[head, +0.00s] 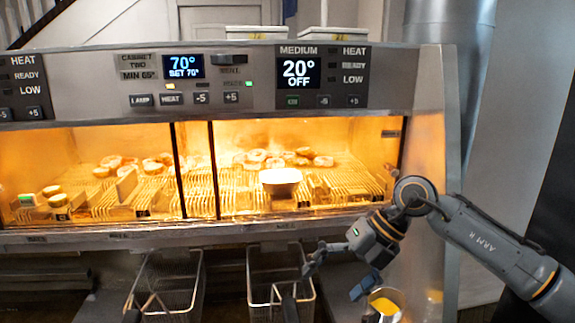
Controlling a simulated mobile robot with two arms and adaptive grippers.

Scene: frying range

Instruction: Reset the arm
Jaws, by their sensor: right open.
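My right arm comes in from the right, in front of the heated cabinet's lower right corner. My right gripper (334,281) points down and to the left, its fingers spread apart with nothing between them. It hangs in front of the cabinet's lower edge, by the right fryer basket (281,262). A metal cup (396,297) with something yellow in it is just below and right of the gripper; I cannot tell whether they touch. My left gripper is not in view.
The lit heated cabinet (300,226) spans the view, with several round food pieces on its racks and a white tray (281,176) inside. Another wire fryer basket (172,270) is at the lower left. A metal duct (447,20) rises at the right.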

